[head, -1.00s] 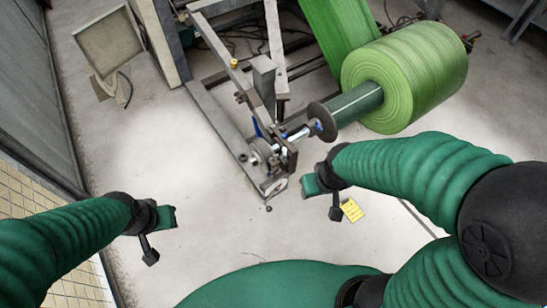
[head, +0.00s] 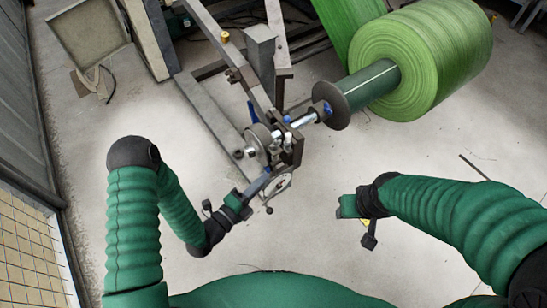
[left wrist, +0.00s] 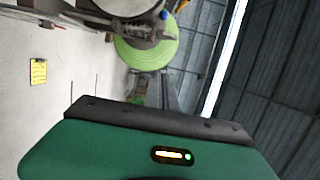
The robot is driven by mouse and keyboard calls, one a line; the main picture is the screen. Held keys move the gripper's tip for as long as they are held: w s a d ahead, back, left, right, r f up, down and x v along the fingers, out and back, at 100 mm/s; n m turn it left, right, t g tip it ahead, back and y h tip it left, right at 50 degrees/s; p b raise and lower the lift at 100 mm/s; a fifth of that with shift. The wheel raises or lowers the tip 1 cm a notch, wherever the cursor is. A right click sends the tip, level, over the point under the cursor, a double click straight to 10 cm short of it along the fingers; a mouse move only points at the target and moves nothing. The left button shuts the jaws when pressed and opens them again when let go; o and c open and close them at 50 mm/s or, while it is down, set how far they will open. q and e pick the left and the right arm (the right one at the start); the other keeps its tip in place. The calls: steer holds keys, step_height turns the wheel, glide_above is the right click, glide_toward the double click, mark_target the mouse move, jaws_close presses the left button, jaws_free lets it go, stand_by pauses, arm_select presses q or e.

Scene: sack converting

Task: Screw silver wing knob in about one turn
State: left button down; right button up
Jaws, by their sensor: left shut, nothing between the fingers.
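The roll stand's shaft end carries bright metal parts around a round hub (head: 257,142). A small silver piece (head: 249,152) sticks out at its left and may be the wing knob, but it is too small to be sure. Below it is a pale handwheel (head: 284,183) with a dark handle knob. My left gripper (head: 260,184) is shut and empty, its tip close beside the handwheel's left edge; I cannot tell if they touch. In the left wrist view its green housing (left wrist: 150,150) fills the bottom. My right gripper (head: 342,207) hangs over bare floor, its jaws unclear.
The green film roll (head: 420,65) sits on its shaft at upper right. The grey steel frame (head: 215,120) runs behind the hub. A yellow note (left wrist: 38,72) lies on the floor.

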mark_target(275, 146)
arm_select(q)
steer(key=w+d+b, duration=0.2)
steer(key=w, duration=0.7)
steer(key=shift+d, duration=0.15)
steer(key=shift+f, duration=0.15)
steer(key=shift+w+a+m+g+h+b, duration=0.1)
steer(key=shift+a+m+g+h+b, duration=0.1)
steer(key=shift+m+g+h+b, duration=0.25)
